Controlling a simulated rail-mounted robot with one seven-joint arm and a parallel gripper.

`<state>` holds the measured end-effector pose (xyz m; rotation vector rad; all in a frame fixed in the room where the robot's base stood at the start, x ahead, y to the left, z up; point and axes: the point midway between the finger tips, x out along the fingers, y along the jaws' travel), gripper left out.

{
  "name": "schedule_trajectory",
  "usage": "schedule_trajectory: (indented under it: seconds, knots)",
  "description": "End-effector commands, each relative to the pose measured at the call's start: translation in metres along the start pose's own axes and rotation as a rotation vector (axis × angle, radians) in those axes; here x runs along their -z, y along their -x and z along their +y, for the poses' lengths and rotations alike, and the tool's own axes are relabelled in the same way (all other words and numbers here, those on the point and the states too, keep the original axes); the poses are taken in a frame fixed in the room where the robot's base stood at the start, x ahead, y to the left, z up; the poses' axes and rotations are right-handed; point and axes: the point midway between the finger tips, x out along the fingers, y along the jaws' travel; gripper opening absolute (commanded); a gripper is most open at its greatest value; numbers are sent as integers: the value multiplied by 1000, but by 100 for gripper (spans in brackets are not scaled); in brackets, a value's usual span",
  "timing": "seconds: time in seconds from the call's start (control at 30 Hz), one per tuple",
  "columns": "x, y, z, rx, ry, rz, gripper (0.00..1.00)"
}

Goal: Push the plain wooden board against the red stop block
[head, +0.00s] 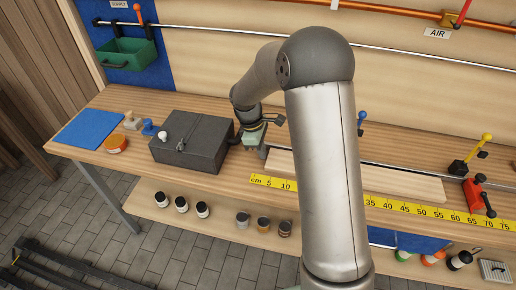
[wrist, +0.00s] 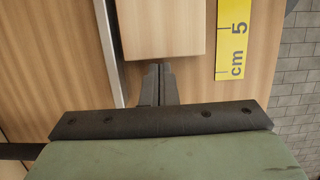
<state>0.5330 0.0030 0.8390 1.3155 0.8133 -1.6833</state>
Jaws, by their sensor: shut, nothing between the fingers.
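The plain wooden board (head: 404,186) lies flat on the bench along the yellow ruler; my arm hides its middle in the head view. Its near end also shows in the wrist view (wrist: 165,30). The red stop block (head: 476,192) with a black handle stands to the right of the board, with a small gap between them. My gripper (wrist: 158,70) is shut and empty, fingertips low beside the board's left end. Whether they touch it I cannot tell. In the head view the fingertips are hard to make out.
A metal rail (head: 398,170) runs along the board's back side, and the yellow ruler (head: 403,207) along its front. A dark grey box (head: 190,150) stands close left of my gripper. A yellow-knobbed black fixture (head: 458,167) stands behind the red block.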

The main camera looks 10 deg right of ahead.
Motion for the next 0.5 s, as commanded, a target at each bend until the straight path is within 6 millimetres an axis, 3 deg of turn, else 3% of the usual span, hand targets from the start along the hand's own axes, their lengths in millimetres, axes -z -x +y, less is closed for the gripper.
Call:
schedule_trajectory:
  seconds: [0.23,0.5]
  knots:
    - [-5,-1,0,1,-1,-1,0]
    - [-62,-15,0,2,-4,-2,0]
